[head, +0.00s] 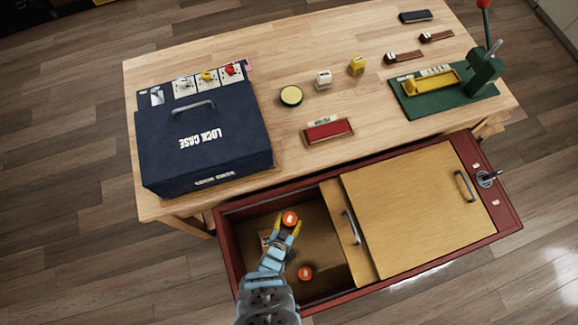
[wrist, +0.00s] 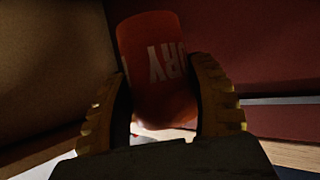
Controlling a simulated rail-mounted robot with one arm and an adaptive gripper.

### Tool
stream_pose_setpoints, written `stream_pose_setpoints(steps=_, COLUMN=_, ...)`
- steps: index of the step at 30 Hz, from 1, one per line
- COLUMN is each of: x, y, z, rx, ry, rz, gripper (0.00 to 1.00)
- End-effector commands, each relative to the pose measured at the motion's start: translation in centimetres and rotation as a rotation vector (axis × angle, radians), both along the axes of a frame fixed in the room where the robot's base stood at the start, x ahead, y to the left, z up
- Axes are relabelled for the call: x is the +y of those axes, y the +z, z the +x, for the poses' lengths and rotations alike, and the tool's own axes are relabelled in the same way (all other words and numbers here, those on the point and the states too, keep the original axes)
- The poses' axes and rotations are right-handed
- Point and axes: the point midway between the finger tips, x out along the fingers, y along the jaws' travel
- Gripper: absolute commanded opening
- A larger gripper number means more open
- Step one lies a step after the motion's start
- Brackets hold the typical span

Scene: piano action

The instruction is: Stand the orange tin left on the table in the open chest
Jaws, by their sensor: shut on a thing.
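An orange tin with a white-marked lid (head: 290,218) is between the yellow fingertips of my gripper (head: 287,229) in the head view. In the wrist view the same tin (wrist: 152,65), with white letters, fills the space between the two ridged fingers (wrist: 165,105); my gripper is shut on it. The tin is over or inside the open left part of the red chest (head: 228,252); I cannot tell whether it touches the floor. A second orange tin (head: 305,273) stands on the chest floor, nearer the front and right of my gripper.
The wooden sliding lid (head: 410,212) covers the chest's right part. A dark blue lock case (head: 205,135) stands on the table (head: 265,60) behind. A yellow-topped round tin (head: 291,95), a red pad (head: 328,130) and a green press (head: 485,75) are also there.

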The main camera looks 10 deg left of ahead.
Motion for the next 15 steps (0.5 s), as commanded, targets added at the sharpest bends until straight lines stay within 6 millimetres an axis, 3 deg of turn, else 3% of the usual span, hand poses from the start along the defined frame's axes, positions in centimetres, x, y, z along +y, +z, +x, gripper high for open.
stream_pose_setpoints(steps=15, x=-0.16, y=-0.51, z=-0.03, rx=-0.003, ry=-0.006, rz=-0.002, gripper=0.18)
